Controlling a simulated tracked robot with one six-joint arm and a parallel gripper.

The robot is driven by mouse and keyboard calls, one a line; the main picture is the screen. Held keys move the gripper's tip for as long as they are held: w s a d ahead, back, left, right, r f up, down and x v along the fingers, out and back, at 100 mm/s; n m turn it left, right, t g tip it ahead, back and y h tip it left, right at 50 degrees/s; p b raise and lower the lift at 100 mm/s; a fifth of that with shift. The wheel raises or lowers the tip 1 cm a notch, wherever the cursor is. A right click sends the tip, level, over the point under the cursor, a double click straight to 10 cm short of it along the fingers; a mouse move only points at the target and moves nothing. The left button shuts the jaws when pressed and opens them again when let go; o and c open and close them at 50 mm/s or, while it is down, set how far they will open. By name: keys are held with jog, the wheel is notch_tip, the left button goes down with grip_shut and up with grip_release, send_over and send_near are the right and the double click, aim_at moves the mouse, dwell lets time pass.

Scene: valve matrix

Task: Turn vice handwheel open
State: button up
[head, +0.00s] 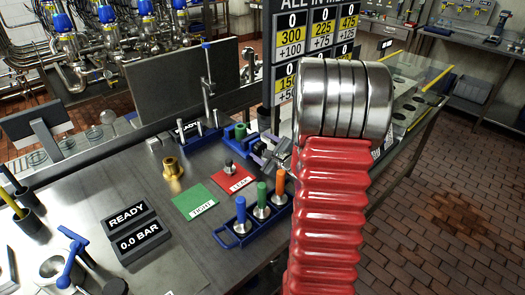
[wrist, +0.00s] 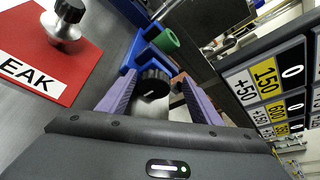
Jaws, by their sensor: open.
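The blue vice (wrist: 143,50) holds a green cylinder (wrist: 167,40) and shows at the top middle of the wrist view. It also shows in the head view (head: 251,139), left of my red arm. Its black ribbed handwheel (wrist: 152,84) faces the wrist camera. My gripper (wrist: 156,88) is open, with one purple finger on each side of the handwheel. The fingers look close to its rim; I cannot tell whether they touch it. In the head view my gripper (head: 271,156) is small and partly hidden by my arm.
A red LEAK mat (head: 234,182) with a black-knobbed metal piece, a green TIGHT mat (head: 201,201) and a blue rack (head: 240,232) with coloured-handled tools lie near the vice. A scoreboard (head: 310,40) stands behind. A brass fitting (head: 172,169) stands further left.

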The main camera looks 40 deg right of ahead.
notch_tip(320, 180, up, 9)
jog(key=shift+f, duration=0.2)
dwell(0.5)
jog(key=s+d+f+m, duration=0.2)
jog(key=s+d+f, duration=0.1)
jog(key=s+d, duration=0.6)
jog(key=s+a+m+y, duration=0.1)
jog(key=a, duration=0.1)
jog(key=s+a+f+m+y, duration=0.1)
jog(key=a, duration=0.2)
jog(key=s+a+m+y, duration=0.1)
jog(key=s+a, duration=0.1)
jog(key=shift+a+f+g+y, duration=0.2)
jog(key=shift+f+g+y, duration=0.1)
jog(key=shift+f+g, duration=0.1)
jog(key=shift+a+r+m, duration=0.15)
jog(key=shift+m, duration=0.35)
